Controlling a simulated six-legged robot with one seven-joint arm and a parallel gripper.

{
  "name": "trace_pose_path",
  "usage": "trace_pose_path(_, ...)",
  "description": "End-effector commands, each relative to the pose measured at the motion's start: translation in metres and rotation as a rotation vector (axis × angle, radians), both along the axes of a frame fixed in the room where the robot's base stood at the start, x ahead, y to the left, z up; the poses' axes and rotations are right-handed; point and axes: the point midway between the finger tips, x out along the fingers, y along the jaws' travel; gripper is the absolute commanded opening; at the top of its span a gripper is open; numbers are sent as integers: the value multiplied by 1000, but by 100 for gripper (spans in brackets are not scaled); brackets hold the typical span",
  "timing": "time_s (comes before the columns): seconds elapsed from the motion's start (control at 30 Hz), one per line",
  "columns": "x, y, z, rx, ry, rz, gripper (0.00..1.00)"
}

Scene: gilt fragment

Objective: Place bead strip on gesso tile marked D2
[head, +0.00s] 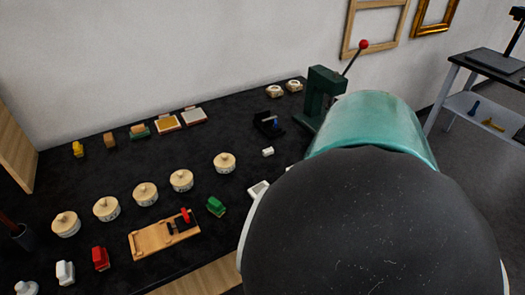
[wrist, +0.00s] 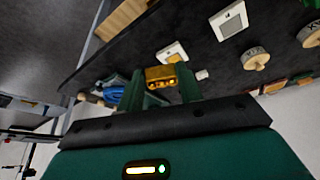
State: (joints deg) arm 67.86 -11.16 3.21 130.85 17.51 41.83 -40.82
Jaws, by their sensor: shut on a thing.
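In the wrist view my gripper (wrist: 163,82) is shut on a small gold piece, which looks like the bead strip (wrist: 160,74), between its two green fingers. Two pale square tiles with dark marks lie on the black table beyond it. One tile (wrist: 230,21) is further off, and the nearer one (wrist: 171,51) is just past the gold piece, with a yellowish patch at its edge. I cannot read either mark. In the head view a pale tile (head: 258,188) shows partly behind my arm. My gripper and the gold piece are hidden there.
Several round lidded pots (head: 145,194) stand in a row on the black table (head: 85,165). A wooden board (head: 165,236), a green block (head: 216,206) and a red block (head: 100,258) lie in front. A green lever press (head: 322,92) stands at the back right.

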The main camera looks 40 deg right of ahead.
Motion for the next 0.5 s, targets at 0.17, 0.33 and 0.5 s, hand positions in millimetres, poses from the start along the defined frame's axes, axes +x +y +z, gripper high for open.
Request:
trace_pose_path(0.17,-3,0,-2,-1,0,-3,14)
trace_pose_path(0.33,17,-11,-13,2,1,0,14)
trace_pose_path(0.5,50,-28,-29,3,1,1,14)
